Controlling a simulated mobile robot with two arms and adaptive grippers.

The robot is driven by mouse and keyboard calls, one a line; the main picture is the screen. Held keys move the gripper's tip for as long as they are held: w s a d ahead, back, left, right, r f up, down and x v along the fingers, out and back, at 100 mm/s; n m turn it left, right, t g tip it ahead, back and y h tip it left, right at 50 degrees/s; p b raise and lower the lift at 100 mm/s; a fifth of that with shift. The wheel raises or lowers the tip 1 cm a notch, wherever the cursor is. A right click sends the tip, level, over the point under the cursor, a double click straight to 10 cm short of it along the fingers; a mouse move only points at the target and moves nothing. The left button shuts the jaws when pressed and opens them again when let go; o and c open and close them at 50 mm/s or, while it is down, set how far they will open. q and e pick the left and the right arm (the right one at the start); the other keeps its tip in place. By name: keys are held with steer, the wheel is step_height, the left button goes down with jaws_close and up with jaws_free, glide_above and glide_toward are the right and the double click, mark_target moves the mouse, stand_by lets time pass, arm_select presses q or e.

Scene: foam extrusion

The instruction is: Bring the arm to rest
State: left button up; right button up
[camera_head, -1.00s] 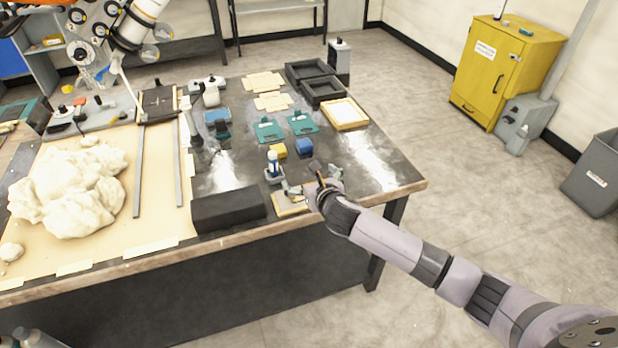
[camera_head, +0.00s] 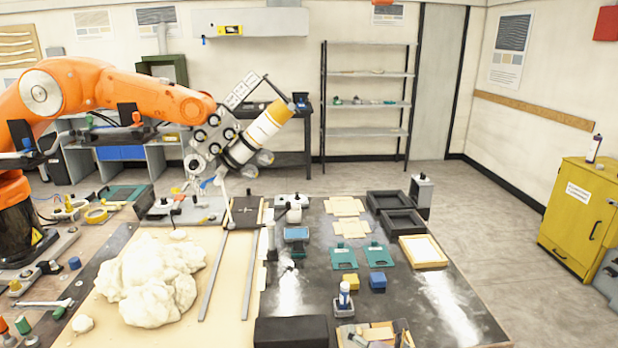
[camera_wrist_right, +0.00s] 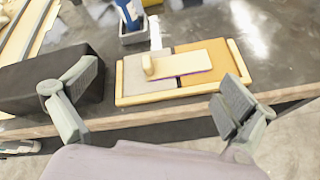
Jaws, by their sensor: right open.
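My right gripper (camera_wrist_right: 160,88) is open in the right wrist view, with one finger at the left and one at the right. Nothing is between the fingers. Beyond them, a small wooden-edged board (camera_wrist_right: 130,99) lies near the table's front edge, with a flat pale tool (camera_wrist_right: 192,62) on it. The gripper appears above and in front of this edge, apart from the board. In the head view, the right arm is almost wholly out of frame at the bottom. My left gripper is in neither current view.
A black block (camera_head: 290,331) lies left of the board. A blue-and-white bottle (camera_head: 344,293) stands in a small holder behind it. The dark table (camera_head: 450,305) also bears teal plates, trays and a large foam mass (camera_head: 150,280). An orange robot arm (camera_head: 105,85) stands at left.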

steer(key=s+d+f+m+g, duration=0.15)
steer(key=s+m+g, duration=0.25)
steer(key=s+m, duration=1.25)
steer(key=s+d+f+m+g, duration=0.15)
steer(key=s+m+g, duration=0.35)
steer(key=s+m, duration=1.1)
steer(key=s+f+n, duration=0.2)
steer(key=f, duration=1)
steer(key=s+f+n, duration=0.1)
steer(key=s+f, duration=0.1)
steer(key=f, duration=1.1)
steer(key=s+d+f+g, duration=0.2)
steer(key=s+f, duration=1.5)
steer(key=shift+d+f, duration=0.2)
steer(key=shift+f, duration=0.15)
